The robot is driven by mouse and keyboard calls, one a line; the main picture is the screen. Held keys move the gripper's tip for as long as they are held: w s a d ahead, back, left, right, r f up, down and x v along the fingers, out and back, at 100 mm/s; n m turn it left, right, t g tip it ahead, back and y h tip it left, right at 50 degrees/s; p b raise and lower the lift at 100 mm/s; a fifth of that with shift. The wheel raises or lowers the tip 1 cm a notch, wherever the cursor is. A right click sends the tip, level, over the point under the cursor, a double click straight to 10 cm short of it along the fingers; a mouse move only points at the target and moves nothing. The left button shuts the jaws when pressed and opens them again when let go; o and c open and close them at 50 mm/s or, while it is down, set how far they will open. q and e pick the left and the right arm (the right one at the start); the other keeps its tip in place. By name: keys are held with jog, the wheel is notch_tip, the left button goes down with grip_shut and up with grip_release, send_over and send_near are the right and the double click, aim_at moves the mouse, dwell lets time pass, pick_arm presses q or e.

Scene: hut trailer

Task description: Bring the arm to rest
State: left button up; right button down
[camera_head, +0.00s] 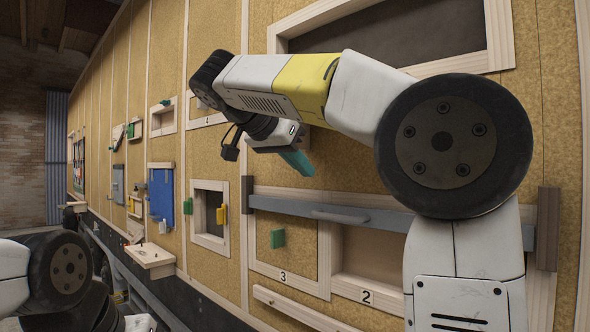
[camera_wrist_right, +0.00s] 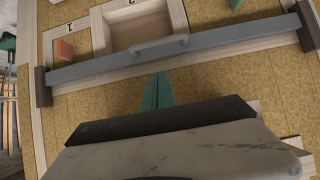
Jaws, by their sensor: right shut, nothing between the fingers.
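My right arm reaches up and across the head view in front of the wall. My right gripper (camera_head: 298,162) has teal fingers that are shut and empty, pointing down and right above the grey sliding bar. In the right wrist view the teal fingers (camera_wrist_right: 157,92) lie together in front of the cork wall, close below the grey bar (camera_wrist_right: 190,48) in the picture. I see no contact between them. Part of my left arm shows at the lower left of the head view; its gripper is not in view.
The grey bar (camera_head: 350,213) with its handle crosses the wall between dark end blocks. Below are a panel with a green knob (camera_head: 277,238) and an open recess (camera_head: 372,257). A wooden shelf (camera_head: 150,256) juts out at left. An orange knob (camera_wrist_right: 63,50) shows in the wrist view.

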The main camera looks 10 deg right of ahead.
jog(key=s+d+f+n+g+y, duration=0.1)
jog(key=s+d+f+n+y, duration=0.15)
jog(key=f, duration=0.45)
jog(key=s+d+f+n+y, duration=0.2)
jog(key=s+f+n, duration=0.2)
jog(key=f, duration=0.2)
jog(key=s+a+f+n+y, duration=0.1)
jog(key=s+f+n+y, duration=0.1)
jog(key=s+f, duration=0.4)
jog(key=s+a+f+n+y, duration=0.1)
jog(key=s+f+y, duration=0.3)
jog(key=f, duration=0.7)
jog(key=shift+s+n, duration=0.75)
jog(key=shift+s, duration=0.15)
jog(key=shift+a+y, duration=0.1)
jog(key=shift+y, duration=0.15)
